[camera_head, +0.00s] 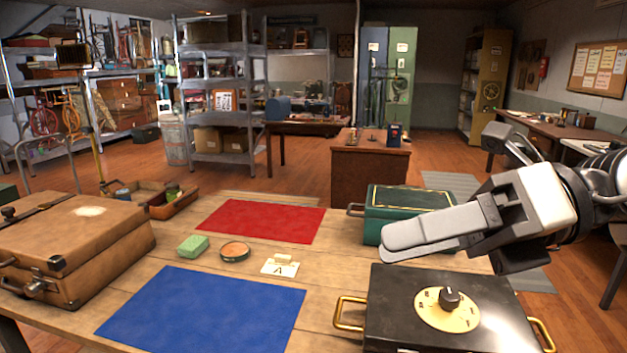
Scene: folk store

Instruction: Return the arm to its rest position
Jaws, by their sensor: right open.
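My right gripper (440,232) comes in from the right and hangs over the right part of the wooden table (330,278). Its fingers point left, in front of the green box (395,205) and above the black case with a brass dial (390,310). One finger overlaps the other in this view, and nothing is seen between them. My left gripper and left arm are not in view.
A brown suitcase (75,240) stands at the table's left. A red mat (262,220), a blue mat (205,310), a green sponge-like block (193,246), a round tin (235,252) and a small card (280,268) lie mid-table. A wooden tray (180,203) sits behind.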

